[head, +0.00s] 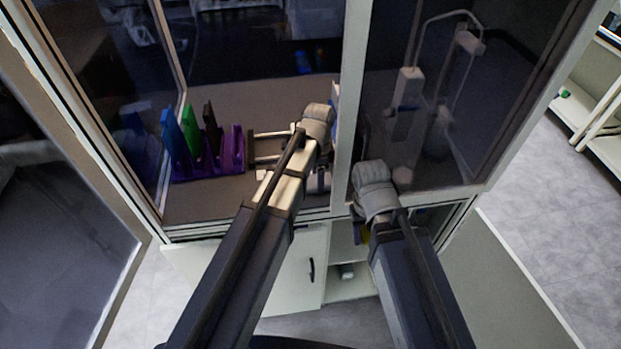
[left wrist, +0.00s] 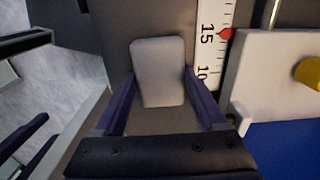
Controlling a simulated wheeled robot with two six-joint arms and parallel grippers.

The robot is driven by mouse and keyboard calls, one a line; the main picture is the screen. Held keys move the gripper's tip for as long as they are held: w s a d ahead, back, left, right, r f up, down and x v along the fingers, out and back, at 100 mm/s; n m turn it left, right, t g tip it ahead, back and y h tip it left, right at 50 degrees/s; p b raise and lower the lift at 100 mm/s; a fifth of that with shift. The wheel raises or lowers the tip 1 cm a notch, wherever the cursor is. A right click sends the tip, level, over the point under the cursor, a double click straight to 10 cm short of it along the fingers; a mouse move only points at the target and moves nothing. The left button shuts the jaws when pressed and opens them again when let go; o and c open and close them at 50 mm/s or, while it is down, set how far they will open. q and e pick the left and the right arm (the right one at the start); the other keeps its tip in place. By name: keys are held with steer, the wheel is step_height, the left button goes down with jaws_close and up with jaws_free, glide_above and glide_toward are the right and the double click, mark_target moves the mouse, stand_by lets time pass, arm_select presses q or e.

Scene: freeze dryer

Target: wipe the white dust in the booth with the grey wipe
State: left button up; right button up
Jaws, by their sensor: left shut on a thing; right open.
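My left gripper (left wrist: 160,84) shows in the left wrist view with its two dark purple fingers shut on the grey wipe (left wrist: 158,70), a pale rounded block between the fingertips. The wipe is over the booth's grey-brown floor (left wrist: 123,62); I cannot tell whether it touches. In the head view the left arm reaches into the booth, and its wrist hides the wipe. My right gripper (head: 360,217) hangs low at the booth's front edge, mostly hidden by its own wrist; it is open. I cannot make out white dust in either view.
A purple rack (head: 236,150) with blue, green and dark upright plates stands left of the left wrist. A white ruler (left wrist: 213,42) with a red pointer and a white panel (left wrist: 278,65) with a yellow knob are close on the right. A frame post (head: 350,100) stands between the arms.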

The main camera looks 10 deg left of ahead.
arm_select(q)
steer(key=shift+w+d, duration=0.25)
steer(key=shift+d, duration=0.35)
steer(key=shift+r, duration=0.15)
step_height(320, 180, up, 6)
steer(key=p, duration=0.6)
steer(key=shift+a, duration=0.1)
step_height(320, 180, up, 3)
steer(key=p, duration=0.3)
steer(key=shift+s, duration=0.1)
